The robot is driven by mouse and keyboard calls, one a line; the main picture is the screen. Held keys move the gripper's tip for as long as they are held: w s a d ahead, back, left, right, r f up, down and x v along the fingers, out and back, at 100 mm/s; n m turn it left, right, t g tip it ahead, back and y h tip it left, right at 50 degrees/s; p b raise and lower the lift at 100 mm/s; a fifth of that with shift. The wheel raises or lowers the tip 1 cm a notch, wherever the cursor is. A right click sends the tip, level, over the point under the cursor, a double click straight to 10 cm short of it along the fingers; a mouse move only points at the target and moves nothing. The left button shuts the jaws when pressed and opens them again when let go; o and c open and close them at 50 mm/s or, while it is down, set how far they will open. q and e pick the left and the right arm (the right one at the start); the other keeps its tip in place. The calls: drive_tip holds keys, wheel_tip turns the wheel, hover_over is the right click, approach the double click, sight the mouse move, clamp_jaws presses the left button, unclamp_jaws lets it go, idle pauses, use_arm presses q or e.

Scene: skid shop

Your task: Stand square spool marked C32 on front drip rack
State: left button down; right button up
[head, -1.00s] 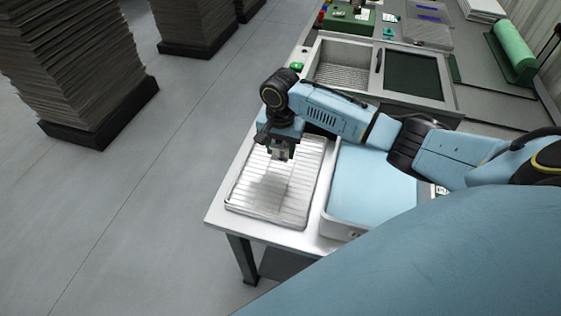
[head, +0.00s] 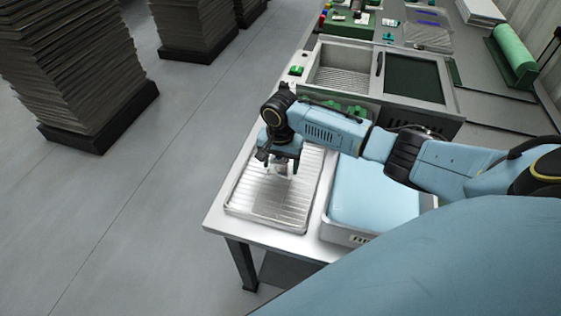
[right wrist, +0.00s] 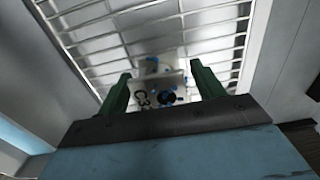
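The front drip rack (head: 250,205) is a wire rack in a shallow metal tray at the table's near left corner. My right gripper (head: 281,172) is over its far part, pointing down. In the right wrist view the green fingers (right wrist: 160,80) are apart, one on each side of a small pale spool (right wrist: 146,84) with blue spots. I can read "C3" on its face; the rest of the mark is unclear. The spool also shows small and pale under the gripper in the head view (head: 280,168). Rack wires show behind it; contact with them is unclear. My left gripper is out of view.
A tray with a light blue surface (head: 372,195) stands right of the rack. Behind are a metal sink (head: 341,68), a dark panel and green items (head: 335,104). The near part of the rack is bare. The table's left edge is close by.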

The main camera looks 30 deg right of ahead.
sight(280, 158)
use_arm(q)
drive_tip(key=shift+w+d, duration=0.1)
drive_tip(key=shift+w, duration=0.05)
use_arm(e)
drive_tip(key=shift+r, duration=0.25)
wheel_tip(280, 158, up, 11)
drive_tip(key=p, duration=0.2)
drive_tip(key=shift+f+p, duration=0.15)
drive_tip(key=shift+p, duration=0.15)
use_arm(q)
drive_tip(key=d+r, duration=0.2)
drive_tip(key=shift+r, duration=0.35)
use_arm(e)
drive_tip(key=shift+r, duration=0.6)
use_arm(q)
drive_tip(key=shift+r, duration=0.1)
use_arm(e)
drive_tip(key=shift+r, duration=0.1)
